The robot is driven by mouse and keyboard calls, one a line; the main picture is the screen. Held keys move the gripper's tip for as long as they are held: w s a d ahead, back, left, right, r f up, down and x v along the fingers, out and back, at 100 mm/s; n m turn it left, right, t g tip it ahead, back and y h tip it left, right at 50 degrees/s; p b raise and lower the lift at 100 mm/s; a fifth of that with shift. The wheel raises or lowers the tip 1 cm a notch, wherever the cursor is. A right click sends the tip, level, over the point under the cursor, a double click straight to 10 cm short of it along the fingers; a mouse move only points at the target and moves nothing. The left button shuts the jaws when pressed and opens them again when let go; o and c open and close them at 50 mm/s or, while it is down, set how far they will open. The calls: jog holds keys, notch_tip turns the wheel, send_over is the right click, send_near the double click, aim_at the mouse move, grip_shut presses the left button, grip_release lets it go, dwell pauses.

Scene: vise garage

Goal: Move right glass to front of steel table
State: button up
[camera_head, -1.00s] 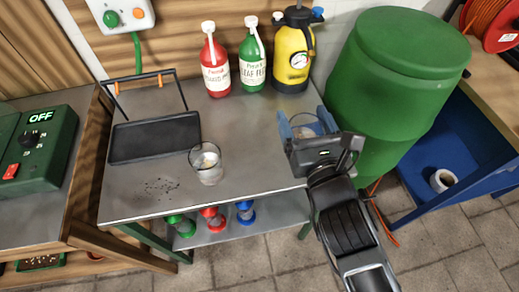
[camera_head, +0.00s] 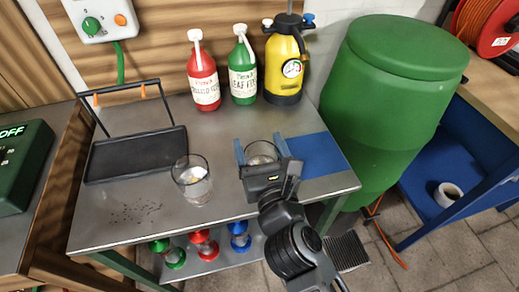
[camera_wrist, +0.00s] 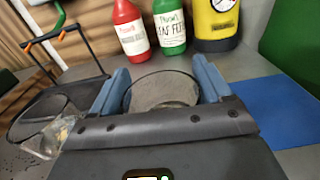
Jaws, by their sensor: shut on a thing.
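The right glass (camera_head: 262,152) is between the blue fingers of my gripper (camera_head: 261,150), which is shut on it. In the wrist view the glass (camera_wrist: 163,92) shows between the two fingers (camera_wrist: 164,88), its lower part hidden by the gripper body. I cannot tell whether its base touches the table. The other glass (camera_head: 192,180) stands to the left on the steel table (camera_head: 225,215), with something pale inside. It also shows at the left of the wrist view (camera_wrist: 50,135).
A blue mat (camera_head: 318,155) lies right of my gripper. A black tray (camera_head: 135,153) with a handle stands left. A red bottle (camera_head: 203,80), a green bottle (camera_head: 242,75) and a yellow sprayer (camera_head: 285,65) stand behind. A green barrel (camera_head: 385,110) is beyond the right edge. The table's front strip looks clear.

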jog(key=shift+r, duration=0.1)
jog(key=o, duration=1.7)
jog(key=b+v, duration=0.1)
jog(key=v, duration=1.1)
